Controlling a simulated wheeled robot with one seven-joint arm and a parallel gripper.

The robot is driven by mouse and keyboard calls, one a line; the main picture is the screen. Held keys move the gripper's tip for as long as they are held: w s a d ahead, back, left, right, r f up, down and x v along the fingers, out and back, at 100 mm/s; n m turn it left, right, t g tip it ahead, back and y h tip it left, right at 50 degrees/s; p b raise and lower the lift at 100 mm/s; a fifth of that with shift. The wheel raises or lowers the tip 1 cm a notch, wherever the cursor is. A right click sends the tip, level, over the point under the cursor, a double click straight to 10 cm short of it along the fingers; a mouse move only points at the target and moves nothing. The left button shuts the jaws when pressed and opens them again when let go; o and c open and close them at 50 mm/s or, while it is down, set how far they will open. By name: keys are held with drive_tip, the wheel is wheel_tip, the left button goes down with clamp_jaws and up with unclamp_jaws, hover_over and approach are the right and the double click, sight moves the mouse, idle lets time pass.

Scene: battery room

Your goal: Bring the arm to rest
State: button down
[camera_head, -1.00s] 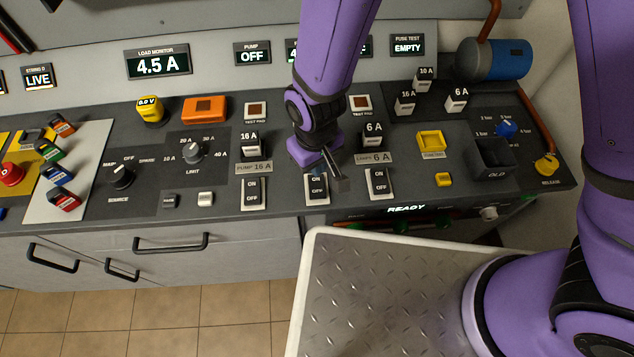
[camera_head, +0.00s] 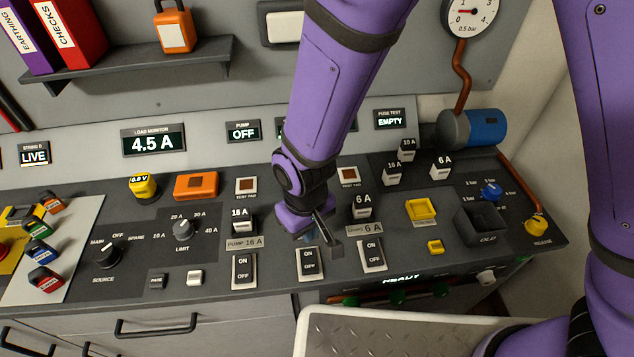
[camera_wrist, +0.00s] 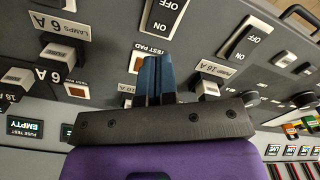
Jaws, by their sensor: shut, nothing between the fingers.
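My gripper (camera_head: 328,240) is over the sloped control desk (camera_head: 135,210), between the 16 A and 6 A fuse blocks and near the middle ON/OFF rocker switch (camera_head: 310,264). Its fingers are shut with nothing held. Whether the fingers touch the panel is not clear. My purple arm comes down from above and hides part of the back displays.
The 6 A fuse block (camera_head: 362,206), the 16 A fuse block (camera_head: 240,220) and the right rocker switch (camera_head: 371,254) stand close around my gripper. A black bin marked OLD (camera_head: 481,223) and a blue cylinder (camera_head: 486,127) are at the right. A shelf (camera_head: 130,68) hangs at the back.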

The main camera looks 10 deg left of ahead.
drive_tip(key=shift+w+r, duration=0.1)
drive_tip(key=w+d+r+m+t+y, duration=0.15)
drive_tip(key=w+d+r, duration=0.25)
drive_tip(key=d+r, duration=0.6)
drive_tip(key=w+d+r+m+t, duration=0.1)
drive_tip(key=w+d+r+m, duration=0.2)
drive_tip(key=d+r, duration=0.7)
drive_tip(key=s+d+r+m+t+h, duration=0.1)
drive_tip(key=s+d+r+m, duration=0.3)
drive_tip(key=s+d+r, duration=0.7)
drive_tip(key=d+r+t, duration=0.1)
drive_tip(key=d+r, duration=0.2)
drive_tip(key=d, duration=0.2)
drive_tip(key=shift+s+t, duration=0.35)
